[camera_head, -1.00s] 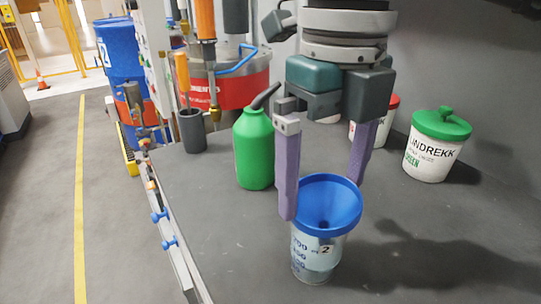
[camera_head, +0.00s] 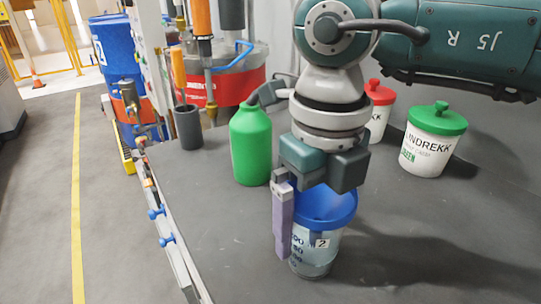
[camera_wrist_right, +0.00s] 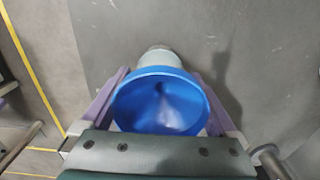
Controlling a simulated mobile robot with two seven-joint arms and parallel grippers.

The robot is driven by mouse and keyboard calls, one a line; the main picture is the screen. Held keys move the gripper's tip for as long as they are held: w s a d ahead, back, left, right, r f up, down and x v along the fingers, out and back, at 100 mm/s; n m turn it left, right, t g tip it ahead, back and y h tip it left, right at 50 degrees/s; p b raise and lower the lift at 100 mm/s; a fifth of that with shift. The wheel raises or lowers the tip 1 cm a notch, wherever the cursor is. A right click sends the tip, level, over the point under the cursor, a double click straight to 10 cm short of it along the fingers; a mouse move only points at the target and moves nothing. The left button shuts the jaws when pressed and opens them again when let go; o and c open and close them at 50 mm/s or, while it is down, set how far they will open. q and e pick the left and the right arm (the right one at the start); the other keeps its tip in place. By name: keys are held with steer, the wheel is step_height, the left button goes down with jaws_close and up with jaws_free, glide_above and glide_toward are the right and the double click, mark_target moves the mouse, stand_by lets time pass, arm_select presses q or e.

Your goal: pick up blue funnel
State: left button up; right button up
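The blue funnel (camera_head: 328,208) sits on top of a clear measuring jug (camera_head: 315,252) marked with a 2, which stands upright on the dark worktop. My right gripper (camera_head: 312,232) is right above the funnel, pointing down. One purple finger is left of the funnel and jug; the other is hidden behind them in the head view. In the right wrist view, the funnel (camera_wrist_right: 162,102) lies between the two spread fingers, close to both. I cannot tell whether either finger touches it.
A green bottle (camera_head: 250,145) with a dark spout stands left of my right gripper. White tubs with a green lid (camera_head: 437,118) and a red lid (camera_head: 379,92) stand behind to the right. A dark cup (camera_head: 188,127) is at the left edge. The front right worktop is clear.

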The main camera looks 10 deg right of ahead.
steer(key=c, duration=0.6)
steer(key=shift+c, duration=0.2)
steer(key=shift+r, duration=0.2)
